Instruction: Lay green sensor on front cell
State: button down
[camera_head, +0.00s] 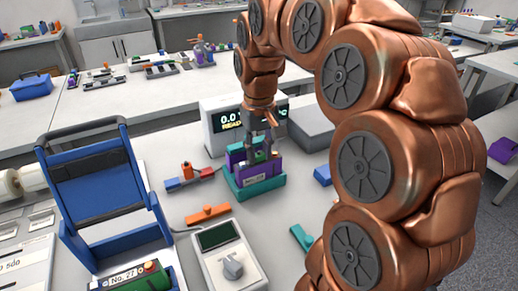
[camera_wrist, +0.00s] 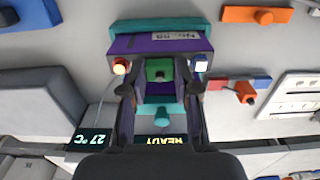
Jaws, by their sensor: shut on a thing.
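My gripper (camera_head: 259,150) is over the purple cell (camera_head: 236,162), which sits in a teal holder (camera_head: 262,189) in front of the display box. In the wrist view, my gripper (camera_wrist: 161,88) is shut on a small green block (camera_wrist: 160,68), apparently the green sensor. The block lies over the middle of the purple cell (camera_wrist: 140,44), between a red-orange terminal (camera_wrist: 120,66) and a white-blue terminal (camera_wrist: 201,66). I cannot tell whether it touches the cell. A teal knob (camera_wrist: 162,116) shows nearer my palm.
The display box (camera_head: 218,108) stands behind the holder. An orange bar (camera_head: 208,214), a grey meter with a dial (camera_head: 229,265) and a teal bar (camera_head: 301,238) lie in front. A blue frame (camera_head: 103,190) stands left, near a green cell (camera_head: 125,279).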

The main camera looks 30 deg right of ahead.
jog(key=c, duration=0.8)
grip_release()
jog(key=shift+r, duration=5.95)
